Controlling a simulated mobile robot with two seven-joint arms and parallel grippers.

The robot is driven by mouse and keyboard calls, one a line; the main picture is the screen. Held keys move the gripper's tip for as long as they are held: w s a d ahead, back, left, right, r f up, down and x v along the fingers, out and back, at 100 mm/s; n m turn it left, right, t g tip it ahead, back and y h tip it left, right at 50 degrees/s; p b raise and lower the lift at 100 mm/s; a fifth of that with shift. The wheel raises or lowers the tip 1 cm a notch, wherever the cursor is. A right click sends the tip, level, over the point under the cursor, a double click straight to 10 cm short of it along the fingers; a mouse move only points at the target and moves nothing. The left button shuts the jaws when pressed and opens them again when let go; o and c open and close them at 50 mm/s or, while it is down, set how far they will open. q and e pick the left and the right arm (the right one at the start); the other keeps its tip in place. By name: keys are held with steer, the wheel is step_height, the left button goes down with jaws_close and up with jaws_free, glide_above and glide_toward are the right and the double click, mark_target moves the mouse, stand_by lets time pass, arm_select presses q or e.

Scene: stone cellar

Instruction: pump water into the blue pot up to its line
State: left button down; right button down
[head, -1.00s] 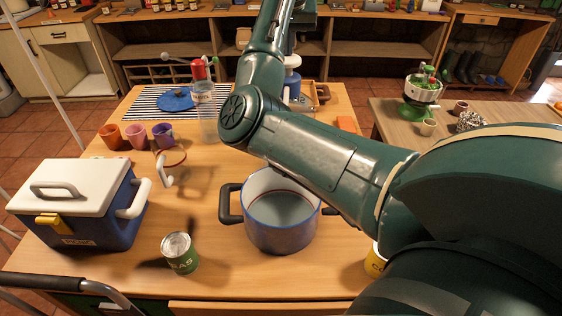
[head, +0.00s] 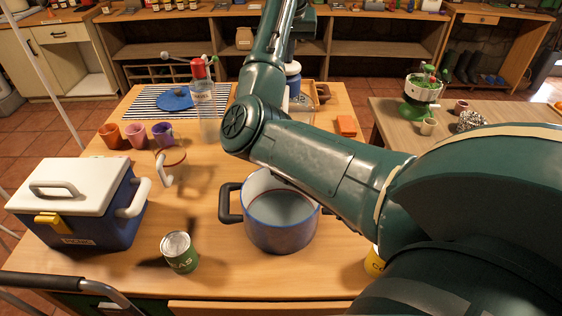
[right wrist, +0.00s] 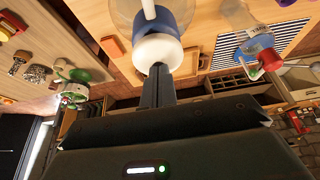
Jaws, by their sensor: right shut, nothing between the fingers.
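The blue pot (head: 281,226) stands upright near the front middle of the table. A reddish line runs around its inside wall; I cannot tell the water level. A blue-and-white pump container (head: 293,70) stands behind my right arm in the head view, partly hidden. Its round white top (right wrist: 157,52) and blue collar show in the right wrist view. My right gripper (right wrist: 158,72) is shut and empty, its fingertips at the white top; I cannot tell whether they press on it. In the head view my forearm hides the fingers. My left gripper is not in view.
Several cups (head: 135,136) and a red-topped clear bottle (head: 205,108) stand farther back. A yellow can (head: 374,262) is partly hidden at right.

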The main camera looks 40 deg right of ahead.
steer(key=shift+r, duration=1.75)
steer(key=shift+f, duration=0.25)
steer(key=shift+f, duration=1.8)
steer(key=shift+r+p, duration=0.3)
steer(key=shift+r, duration=1.75)
